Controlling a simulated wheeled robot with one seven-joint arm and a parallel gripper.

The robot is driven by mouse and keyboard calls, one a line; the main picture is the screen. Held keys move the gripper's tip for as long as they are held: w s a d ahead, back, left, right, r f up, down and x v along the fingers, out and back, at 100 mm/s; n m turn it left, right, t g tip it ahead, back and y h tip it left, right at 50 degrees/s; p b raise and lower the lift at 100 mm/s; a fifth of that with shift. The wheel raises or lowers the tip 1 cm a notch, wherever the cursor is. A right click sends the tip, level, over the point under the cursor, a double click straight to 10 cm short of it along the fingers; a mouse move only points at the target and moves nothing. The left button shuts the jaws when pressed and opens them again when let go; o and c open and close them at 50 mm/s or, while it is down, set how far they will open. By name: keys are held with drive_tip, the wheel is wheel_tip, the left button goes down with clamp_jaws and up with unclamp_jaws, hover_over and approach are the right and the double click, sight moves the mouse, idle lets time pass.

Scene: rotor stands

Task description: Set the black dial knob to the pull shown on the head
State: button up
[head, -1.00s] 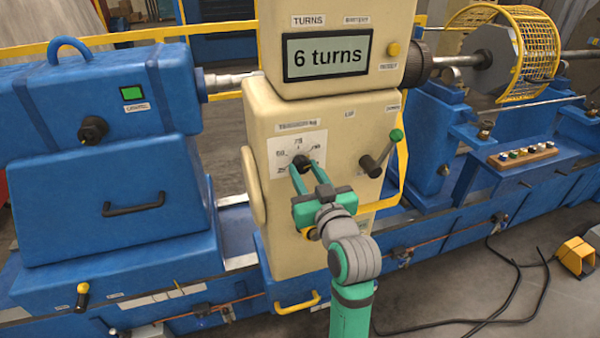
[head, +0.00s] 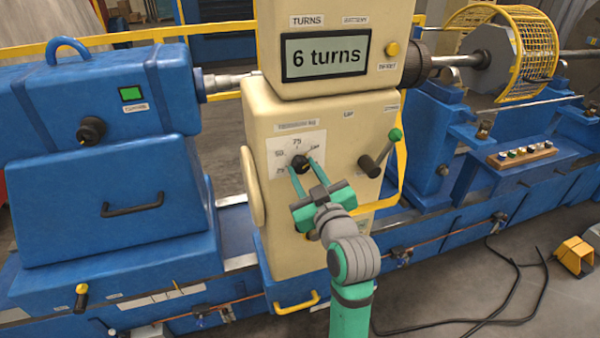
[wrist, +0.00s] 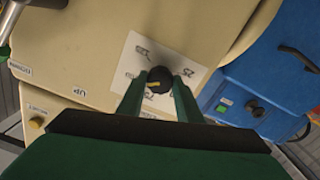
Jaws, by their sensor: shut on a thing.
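The black dial knob (head: 299,163) sits on a white scale card (head: 282,143) on the front of the cream head (head: 262,200). The card carries marks from 25 up past 75. My gripper (head: 304,166) is shut on the knob, with one green finger on each side. In the wrist view the knob (wrist: 159,79) shows between the fingers, its yellow mark pointing to the lower left, near the 75 side. The exact reading is too small to tell. The display (head: 326,54) above reads "6 turns"; no pull figure is legible on it.
A lever with a green tip (head: 395,135) stands out just right of the knob. A yellow button (head: 393,49) is beside the display. The blue machine body (head: 110,185) fills the left. A rack of coloured pieces (head: 523,154) lies at the right.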

drive_tip(key=shift+a+r, duration=0.2)
drive_tip(key=shift+r, duration=0.05)
drive_tip(key=o, duration=1)
drive_tip(key=shift+o, duration=0.2)
drive_tip(key=shift+f, duration=0.15)
drive_tip(key=shift+d, duration=0.1)
drive_tip(key=v, duration=1)
drive_tip(key=shift+s, duration=0.25)
